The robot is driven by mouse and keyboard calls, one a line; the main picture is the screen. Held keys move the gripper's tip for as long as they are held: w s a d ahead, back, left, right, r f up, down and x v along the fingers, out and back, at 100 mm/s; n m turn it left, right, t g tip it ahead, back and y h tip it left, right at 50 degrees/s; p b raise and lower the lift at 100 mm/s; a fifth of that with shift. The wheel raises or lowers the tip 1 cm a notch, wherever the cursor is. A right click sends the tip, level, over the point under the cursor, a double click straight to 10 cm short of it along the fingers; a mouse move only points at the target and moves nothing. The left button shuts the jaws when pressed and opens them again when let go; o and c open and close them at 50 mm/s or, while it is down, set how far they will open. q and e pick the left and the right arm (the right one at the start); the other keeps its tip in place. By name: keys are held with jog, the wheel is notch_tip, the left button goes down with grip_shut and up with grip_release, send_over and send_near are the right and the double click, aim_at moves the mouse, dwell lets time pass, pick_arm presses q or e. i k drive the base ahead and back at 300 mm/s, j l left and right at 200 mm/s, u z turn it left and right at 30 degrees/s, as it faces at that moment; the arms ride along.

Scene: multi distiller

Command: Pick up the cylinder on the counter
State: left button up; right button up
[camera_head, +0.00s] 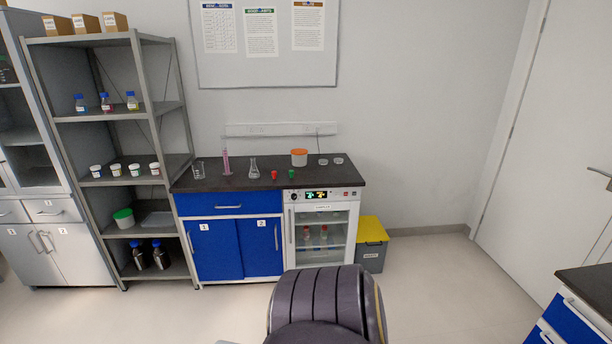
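A tall, thin graduated cylinder (226,163) with a pinkish tint stands upright on the dark counter (215,184) against the far wall. A glass beaker (199,170) stands to its left and a conical flask (254,168) to its right. The counter is some way off across the floor. Neither of my grippers is in view. A dark, rounded, ribbed part at the bottom centre hides some floor in front of the counter.
Red (274,175) and green (291,174) small items and an orange-lidded tub (299,158) share the counter. A grey shelf (116,119) stands left, a yellow-lidded bin (371,244) right. Another bench (590,287) is at lower right. Floor (430,285) is clear between.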

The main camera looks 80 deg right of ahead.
aim_at(228, 173)
jog(key=z, duration=2.45)
